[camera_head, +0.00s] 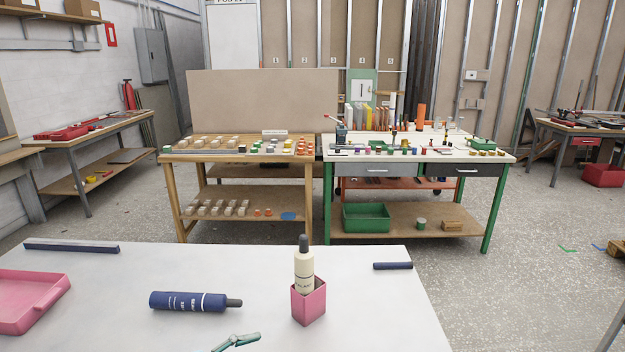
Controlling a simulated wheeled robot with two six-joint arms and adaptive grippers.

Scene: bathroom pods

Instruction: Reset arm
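Neither my left nor my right arm or gripper shows in the head view. On the white table (370,315) in front of me, a cream bottle with a dark cap (304,268) stands upright in a small pink square cup (309,302). A dark blue bottle (188,301) lies on its side to the left of the cup, its dark cap pointing right. A small green item (236,342) lies at the bottom edge of the view; I cannot tell what it is.
A pink tray (55,297) sits at the table's left, cut off by the view. Dark blue bars lie at the back left (72,247) and back right (393,266). Behind stand a wooden workbench (220,158) and a green-legged workbench (484,218).

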